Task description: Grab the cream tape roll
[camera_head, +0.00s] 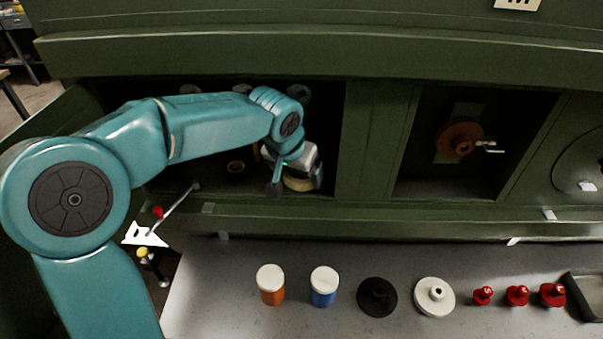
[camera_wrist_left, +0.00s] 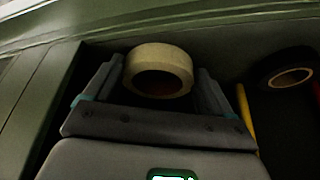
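The cream tape roll (camera_wrist_left: 160,57) lies between the two fingers of my left gripper (camera_wrist_left: 160,80) in the left wrist view, with its hollow core facing the camera. Narrow gaps seem to show between roll and fingers, so the gripper looks open around it; contact is hard to judge. In the head view, my left gripper (camera_head: 294,184) reaches down into the open green bay, and part of the cream roll (camera_head: 298,184) shows between its fingers at the bay floor. My right gripper is not in view.
A dark roll with a yellowish core (camera_wrist_left: 291,78) lies beside a yellow rod (camera_wrist_left: 245,118). Green bay walls and a front sill (camera_head: 330,215) surround the gripper. On the grey bench are an orange jar (camera_head: 270,288), a blue jar (camera_head: 323,290), black and white discs and red knobs.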

